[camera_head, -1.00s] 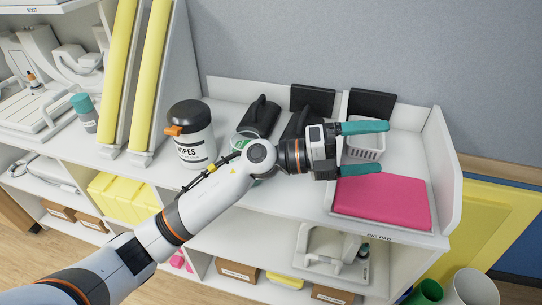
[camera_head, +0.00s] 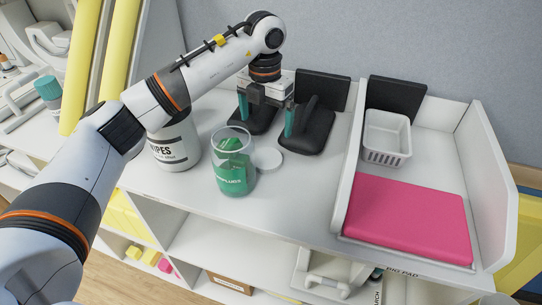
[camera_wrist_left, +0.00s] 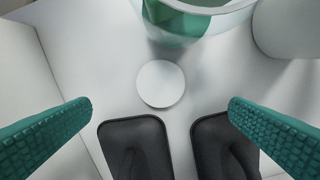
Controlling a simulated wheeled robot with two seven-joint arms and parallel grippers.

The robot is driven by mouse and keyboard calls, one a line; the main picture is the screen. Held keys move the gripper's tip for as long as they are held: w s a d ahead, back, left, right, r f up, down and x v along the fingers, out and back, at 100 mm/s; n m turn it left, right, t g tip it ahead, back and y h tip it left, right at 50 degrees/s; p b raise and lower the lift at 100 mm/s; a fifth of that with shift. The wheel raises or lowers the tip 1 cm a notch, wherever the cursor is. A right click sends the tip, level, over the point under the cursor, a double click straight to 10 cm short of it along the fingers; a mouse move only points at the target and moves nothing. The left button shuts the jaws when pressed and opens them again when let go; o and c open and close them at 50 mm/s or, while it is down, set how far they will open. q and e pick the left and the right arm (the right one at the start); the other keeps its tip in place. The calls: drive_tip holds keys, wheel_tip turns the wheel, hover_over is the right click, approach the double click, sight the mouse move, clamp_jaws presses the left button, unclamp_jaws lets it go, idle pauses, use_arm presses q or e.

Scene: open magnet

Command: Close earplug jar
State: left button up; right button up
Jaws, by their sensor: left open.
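The earplug jar (camera_head: 234,172) is a clear jar with a green label and green contents. It stands upright and open on the white shelf top. Its round white lid (camera_head: 268,159) lies flat on the surface, just right of the jar. In the left wrist view the lid (camera_wrist_left: 161,84) is centred ahead of the fingers, and the jar (camera_wrist_left: 190,24) shows at the top edge, cut off. My left gripper (camera_head: 267,115) is open and empty, pointing down behind the lid, its teal fingers (camera_wrist_left: 160,106) spread wider than the lid. My right gripper is not in view.
Black holders (camera_head: 308,128) stand behind the lid, close to my left fingers. A wipes canister (camera_head: 176,150) is left of the jar, partly behind my arm. On the right, a walled section holds a white basket (camera_head: 386,137) and a pink pad (camera_head: 408,218). The shelf's front right of the jar is clear.

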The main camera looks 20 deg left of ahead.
use_arm(q)
drive_tip(key=p, duration=0.3)
hover_over(266, 158)
drive_tip(key=f, duration=0.5)
drive_tip(key=shift+s+f, duration=0.25)
drive_tip(key=shift+f, duration=0.55)
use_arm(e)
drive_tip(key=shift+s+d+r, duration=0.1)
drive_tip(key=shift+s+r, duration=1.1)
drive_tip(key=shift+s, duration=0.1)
use_arm(q)
drive_tip(key=shift+f, duration=0.15)
wheel_tip(266, 158, down, 4)
drive_tip(key=shift+w+r+p, duration=0.15)
drive_tip(key=shift+p, duration=1.05)
drive_tip(key=shift+f, duration=0.6)
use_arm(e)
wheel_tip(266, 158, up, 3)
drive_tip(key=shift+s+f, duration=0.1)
